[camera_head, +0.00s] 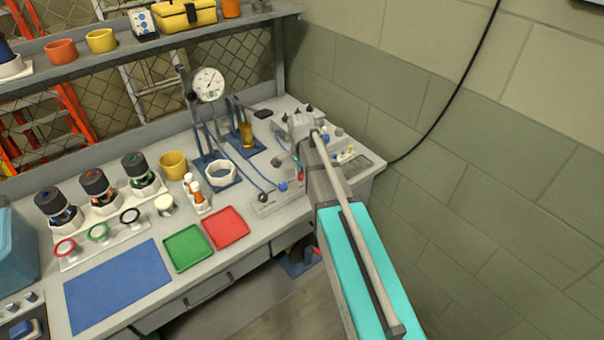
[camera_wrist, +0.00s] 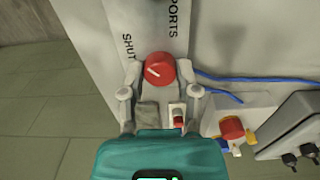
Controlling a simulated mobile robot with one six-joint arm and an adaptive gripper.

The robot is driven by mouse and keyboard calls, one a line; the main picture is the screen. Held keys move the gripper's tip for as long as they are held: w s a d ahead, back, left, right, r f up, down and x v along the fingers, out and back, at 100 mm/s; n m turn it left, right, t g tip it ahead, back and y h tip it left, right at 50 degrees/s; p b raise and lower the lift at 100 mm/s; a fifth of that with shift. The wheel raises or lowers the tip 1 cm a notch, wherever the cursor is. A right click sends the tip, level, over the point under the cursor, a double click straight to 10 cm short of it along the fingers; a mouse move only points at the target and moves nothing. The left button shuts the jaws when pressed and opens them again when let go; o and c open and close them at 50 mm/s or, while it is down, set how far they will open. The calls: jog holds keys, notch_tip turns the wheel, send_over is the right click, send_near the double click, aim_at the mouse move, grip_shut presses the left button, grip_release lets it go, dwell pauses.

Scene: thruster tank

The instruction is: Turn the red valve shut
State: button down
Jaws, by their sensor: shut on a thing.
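The red valve (camera_wrist: 158,69) is a round red knob with a white line on its face, seen in the wrist view. The line lies slanted, from upper left to lower right. The knob sits on a pale panel (camera_wrist: 146,18) lettered "SHUT" and "PORTS". My gripper (camera_wrist: 160,78) has one finger on each side of the knob and is shut on it. In the head view my gripper (camera_head: 302,124) is at the back right of the bench, and my arm hides the valve there.
A red and yellow fitting (camera_wrist: 232,130) and blue tubing (camera_wrist: 220,79) lie right of the knob. A gauge (camera_head: 209,84) stands left of my arm on the bench. Red (camera_head: 226,228) and green (camera_head: 188,247) trays lie nearer. A block wall (camera_head: 480,180) bounds the right.

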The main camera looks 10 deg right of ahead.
jog(key=shift+c, duration=1.7)
grip_release()
jog(key=shift+n, duration=0.4)
